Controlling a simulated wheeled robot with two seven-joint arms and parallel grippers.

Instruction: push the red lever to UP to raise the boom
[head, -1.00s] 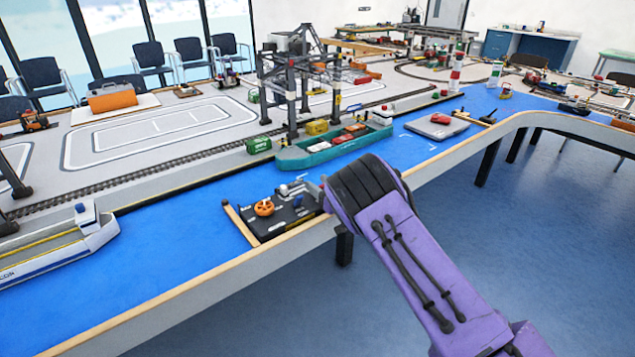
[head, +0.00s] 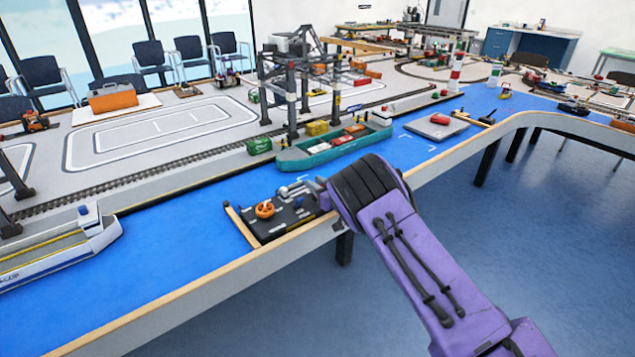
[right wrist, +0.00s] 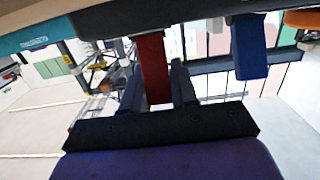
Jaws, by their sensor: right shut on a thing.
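The red lever (right wrist: 152,68) hangs from the dark control panel in the right wrist view, which sees it upside down. My right gripper (right wrist: 154,85) has one finger on each side of the lever and is shut on it. A blue lever (right wrist: 250,48) stands apart beside it. In the head view my right gripper (head: 298,188) is over the control panel (head: 283,226), partly hidden by my own arm. The red lever cannot be made out there, and the UP marking is not readable. My left gripper is out of view.
An orange handwheel (head: 265,209) is on the panel, left of the gripper. A gantry crane (head: 290,85) stands behind, over a teal ship (head: 330,150) with containers. A white ship (head: 60,250) lies at left. The blue table surface left of the panel is clear.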

